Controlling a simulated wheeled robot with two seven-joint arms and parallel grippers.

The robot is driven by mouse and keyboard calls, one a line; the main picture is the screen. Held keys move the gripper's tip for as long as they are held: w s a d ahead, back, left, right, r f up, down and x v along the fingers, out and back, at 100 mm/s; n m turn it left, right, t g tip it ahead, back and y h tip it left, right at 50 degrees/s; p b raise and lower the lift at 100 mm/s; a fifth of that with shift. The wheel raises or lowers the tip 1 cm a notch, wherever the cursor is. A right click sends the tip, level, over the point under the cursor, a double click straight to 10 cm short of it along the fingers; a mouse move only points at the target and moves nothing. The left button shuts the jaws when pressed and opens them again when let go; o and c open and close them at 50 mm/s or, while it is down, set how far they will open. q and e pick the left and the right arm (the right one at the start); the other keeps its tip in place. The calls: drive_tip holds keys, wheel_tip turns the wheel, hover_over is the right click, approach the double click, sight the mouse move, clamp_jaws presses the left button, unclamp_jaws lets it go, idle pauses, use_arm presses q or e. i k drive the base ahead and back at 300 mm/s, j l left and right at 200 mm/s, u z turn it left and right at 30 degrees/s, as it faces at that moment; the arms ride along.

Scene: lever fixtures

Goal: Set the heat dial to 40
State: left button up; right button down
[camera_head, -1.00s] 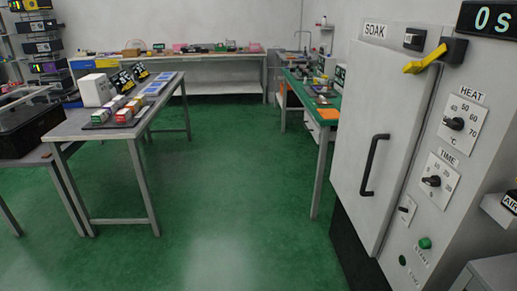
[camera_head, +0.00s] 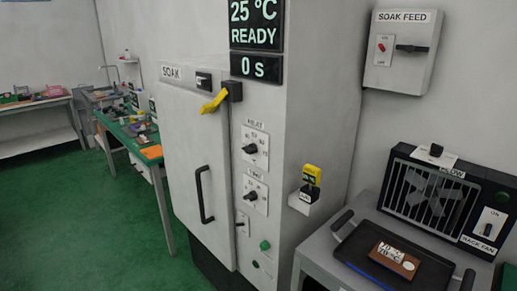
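The heat dial (camera_head: 250,148) is a black knob on a white plate labelled HEAT, on the front panel of the grey SOAK oven (camera_head: 190,130). Its scale is too small to read for certain, and I cannot tell its setting. The display (camera_head: 255,24) above reads 25 °C READY, and a smaller one (camera_head: 254,67) reads 0 s. Neither of my grippers is in view.
The time dial (camera_head: 251,195) is below the heat dial, with a green button (camera_head: 265,245) lower down. A yellow lever (camera_head: 214,102) and black door handle (camera_head: 204,195) stick out. At right are a SOAK FEED box (camera_head: 404,50), a fan (camera_head: 430,195) and a black tray (camera_head: 365,232).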

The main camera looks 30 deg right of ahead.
sight(252, 148)
drive_tip(key=z, duration=1.35)
